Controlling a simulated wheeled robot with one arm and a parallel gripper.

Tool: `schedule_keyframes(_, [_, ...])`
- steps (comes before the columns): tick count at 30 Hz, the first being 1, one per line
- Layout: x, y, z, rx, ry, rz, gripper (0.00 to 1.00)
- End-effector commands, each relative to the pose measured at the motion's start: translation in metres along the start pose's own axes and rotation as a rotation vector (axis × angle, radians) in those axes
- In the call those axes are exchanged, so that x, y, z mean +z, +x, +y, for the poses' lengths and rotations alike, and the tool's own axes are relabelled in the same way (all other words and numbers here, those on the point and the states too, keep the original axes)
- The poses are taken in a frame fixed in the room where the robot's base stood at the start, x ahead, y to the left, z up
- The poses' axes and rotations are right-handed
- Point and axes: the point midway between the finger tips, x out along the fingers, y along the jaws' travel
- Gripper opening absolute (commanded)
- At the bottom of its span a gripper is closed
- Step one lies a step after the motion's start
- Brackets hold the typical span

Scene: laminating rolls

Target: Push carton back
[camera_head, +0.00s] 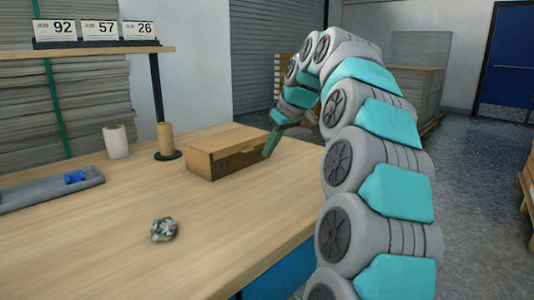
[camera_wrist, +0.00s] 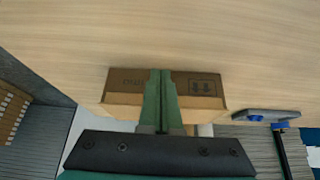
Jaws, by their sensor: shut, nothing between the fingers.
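The brown cardboard carton (camera_head: 222,152) sits closed and upright on the wooden table, near its far side. In the wrist view the carton (camera_wrist: 133,84) shows its printed side, with arrow marks on the right part. My gripper (camera_head: 267,154) is shut and empty, its green fingers pointing down close to the carton's right end. In the wrist view the shut fingers (camera_wrist: 161,74) lie across the middle of the carton's printed side and hide part of it. Whether the fingertips touch the carton I cannot tell.
A brown roll on a dark stand (camera_head: 166,142) and a white roll (camera_head: 117,142) stand left of the carton. A grey tray (camera_head: 40,190) holds a blue item. A crumpled silvery lump (camera_head: 164,230) lies on the front of the table (camera_head: 240,225). Open tabletop surrounds the lump.

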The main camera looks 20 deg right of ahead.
Motion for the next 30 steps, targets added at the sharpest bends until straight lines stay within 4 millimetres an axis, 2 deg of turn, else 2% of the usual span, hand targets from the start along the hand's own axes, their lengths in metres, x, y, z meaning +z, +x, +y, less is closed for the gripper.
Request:
schedule_keyframes(18, [0.0, -0.074, 0.0, 0.0, 0.001, 0.001, 0.0])
schedule_keyframes(30, [0.001, -0.083, 0.0, -0.001, 0.001, -0.001, 0.0])
